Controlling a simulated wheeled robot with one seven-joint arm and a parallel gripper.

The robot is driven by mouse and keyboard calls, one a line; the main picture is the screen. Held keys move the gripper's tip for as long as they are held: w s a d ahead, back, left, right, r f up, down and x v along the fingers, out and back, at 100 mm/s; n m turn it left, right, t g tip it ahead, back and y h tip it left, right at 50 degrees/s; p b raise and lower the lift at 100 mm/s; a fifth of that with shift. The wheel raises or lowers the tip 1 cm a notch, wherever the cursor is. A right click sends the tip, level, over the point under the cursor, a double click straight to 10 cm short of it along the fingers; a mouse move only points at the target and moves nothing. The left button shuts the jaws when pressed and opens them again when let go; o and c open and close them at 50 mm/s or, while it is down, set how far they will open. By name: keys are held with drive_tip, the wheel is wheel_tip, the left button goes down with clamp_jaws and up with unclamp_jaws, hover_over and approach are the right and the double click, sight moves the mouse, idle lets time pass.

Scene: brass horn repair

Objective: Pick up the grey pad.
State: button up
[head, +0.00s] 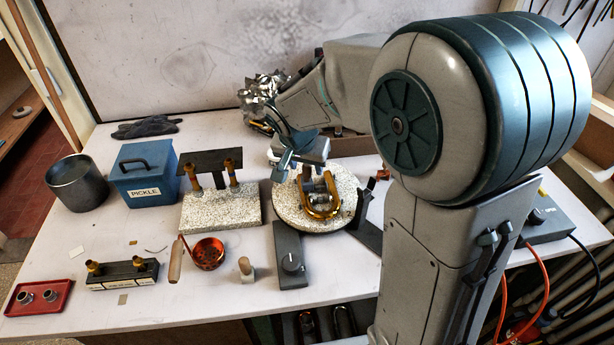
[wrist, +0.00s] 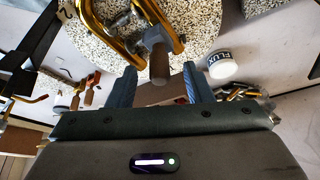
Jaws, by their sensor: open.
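No thing in view is plainly the grey pad. My gripper (head: 291,150) is at the round speckled turntable, to the right of both. In the wrist view my gripper (wrist: 160,76) has its two blue fingers apart. A brown-tipped clamp part (wrist: 159,64) shows between the fingertips; I cannot tell if they touch it.
The speckled turntable (head: 288,213) bears a bent brass tube (head: 322,208). A speckled block (head: 208,213), a blue PICKLE box (head: 146,178), a dark pot (head: 76,184), a copper ladle (head: 208,253) and a red tray (head: 62,306) stand to the left. A FLUX tub (wrist: 222,66) is beside the turntable.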

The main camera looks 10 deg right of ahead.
sight(306, 167)
drive_tip(key=shift+x, duration=1.6)
drive_tip(key=shift+s, duration=0.15)
drive_tip(key=shift+c, duration=0.4)
clamp_jaws()
drive_tip(key=shift+r, duration=0.1)
